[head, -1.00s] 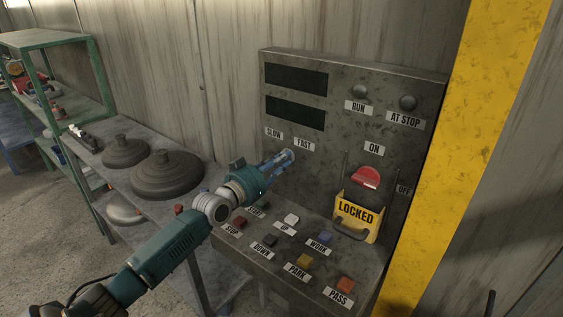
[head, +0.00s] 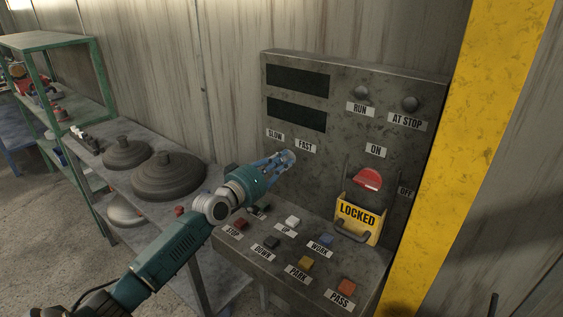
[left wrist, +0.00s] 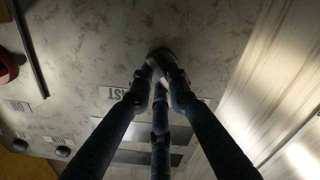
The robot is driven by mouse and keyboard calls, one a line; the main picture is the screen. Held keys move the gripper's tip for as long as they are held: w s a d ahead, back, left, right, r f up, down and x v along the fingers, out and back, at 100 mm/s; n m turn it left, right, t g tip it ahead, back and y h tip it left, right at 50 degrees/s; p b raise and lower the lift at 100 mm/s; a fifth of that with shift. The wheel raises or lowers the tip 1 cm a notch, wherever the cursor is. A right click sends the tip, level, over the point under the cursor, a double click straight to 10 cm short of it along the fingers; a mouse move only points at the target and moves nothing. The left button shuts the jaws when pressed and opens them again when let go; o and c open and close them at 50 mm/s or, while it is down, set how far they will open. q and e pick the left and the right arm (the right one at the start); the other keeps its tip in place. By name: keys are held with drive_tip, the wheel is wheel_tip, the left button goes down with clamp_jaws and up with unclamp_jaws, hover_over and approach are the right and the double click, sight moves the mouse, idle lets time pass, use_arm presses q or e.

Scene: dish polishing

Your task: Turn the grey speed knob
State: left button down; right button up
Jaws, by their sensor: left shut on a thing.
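The grey speed knob (head: 291,155) sits on the upright face of the control panel, just below the SLOW label (head: 275,134) and FAST label (head: 305,146). My left gripper (head: 284,160) reaches it from the lower left, with its blue fingers closed around it. The fingers hide most of the knob in the head view. In the left wrist view the dark knob (left wrist: 160,56) shows between the fingertips (left wrist: 158,80). The knob's pointer angle cannot be made out. My right gripper is not in view.
Below the knob, a sloped desk (head: 262,262) carries several coloured buttons. A yellow LOCKED guard (head: 357,218) and a red switch (head: 367,180) are to the right. A shelf with grey round lids (head: 168,176) stands left. A yellow post (head: 470,130) borders the panel.

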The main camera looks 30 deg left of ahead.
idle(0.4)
use_arm(q)
drive_tip(key=c, duration=1.7)
unclamp_jaws()
drive_tip(key=shift+o, duration=0.2)
drive_tip(key=s, duration=1.2)
drive_tip(key=shift+a, duration=0.45)
drive_tip(key=shift+f, duration=0.1)
